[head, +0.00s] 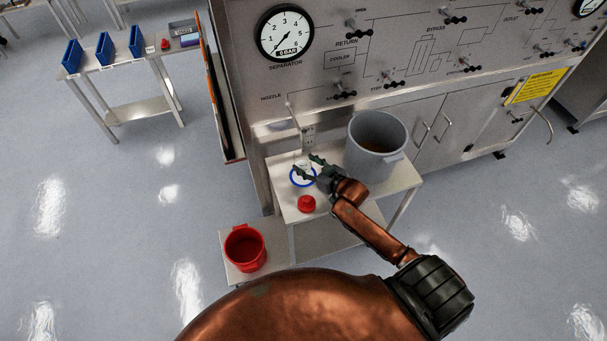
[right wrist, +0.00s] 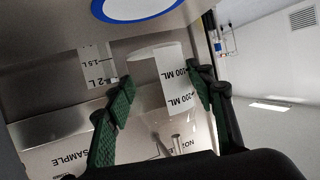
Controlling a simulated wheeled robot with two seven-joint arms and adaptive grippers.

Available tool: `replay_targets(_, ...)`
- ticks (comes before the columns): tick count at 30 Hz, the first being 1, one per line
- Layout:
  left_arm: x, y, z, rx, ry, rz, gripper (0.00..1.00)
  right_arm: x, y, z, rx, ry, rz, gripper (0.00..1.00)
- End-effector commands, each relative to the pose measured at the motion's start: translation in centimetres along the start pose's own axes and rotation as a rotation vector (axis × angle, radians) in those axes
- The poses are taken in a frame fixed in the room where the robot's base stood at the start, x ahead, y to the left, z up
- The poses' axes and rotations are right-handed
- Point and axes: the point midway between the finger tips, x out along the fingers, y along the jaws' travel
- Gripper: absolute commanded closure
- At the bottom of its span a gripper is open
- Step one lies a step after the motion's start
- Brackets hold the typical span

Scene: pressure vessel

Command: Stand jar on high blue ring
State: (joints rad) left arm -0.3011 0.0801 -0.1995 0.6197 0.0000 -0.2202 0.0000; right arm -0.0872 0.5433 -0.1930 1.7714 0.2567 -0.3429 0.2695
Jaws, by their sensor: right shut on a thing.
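My right gripper (head: 306,170) is over the small steel table below the panel. In the right wrist view its green fingers (right wrist: 165,92) are on either side of a clear jar (right wrist: 150,55) with a white volume label, and are shut on it. In the head view the jar (head: 304,164) is small and partly hidden by the fingers. The blue ring (head: 293,183) lies on the tabletop under the gripper, with a pale centre. It also shows at the top of the right wrist view (right wrist: 110,14). I cannot tell whether jar and ring touch. My left gripper is out of view.
A grey bucket (head: 362,153) stands right of the gripper, and a red knob-like piece (head: 307,204) lies in front of the ring. A red bucket (head: 236,262) sits on a lower shelf at left. A nozzle pipe (head: 296,118) comes down from the panel behind the ring.

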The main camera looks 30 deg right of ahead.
Motion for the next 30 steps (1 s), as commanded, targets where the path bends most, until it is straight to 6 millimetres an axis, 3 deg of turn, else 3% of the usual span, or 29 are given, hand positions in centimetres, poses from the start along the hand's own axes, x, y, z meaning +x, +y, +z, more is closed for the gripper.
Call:
replay_targets(14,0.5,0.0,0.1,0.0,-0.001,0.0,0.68,1.9,-0.1,4.8,0.001,0.002,-0.001,0.77)
replay_targets(25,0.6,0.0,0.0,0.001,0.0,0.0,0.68,2.0,-0.1,5.2,-0.001,0.002,-0.001,0.77)
replay_targets(26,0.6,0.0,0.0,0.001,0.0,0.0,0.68,2.0,-0.1,5.2,-0.001,0.002,-0.001,0.48)
replay_targets(30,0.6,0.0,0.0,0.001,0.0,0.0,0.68,2.0,-0.1,5.2,-0.001,0.002,-0.001,0.39)
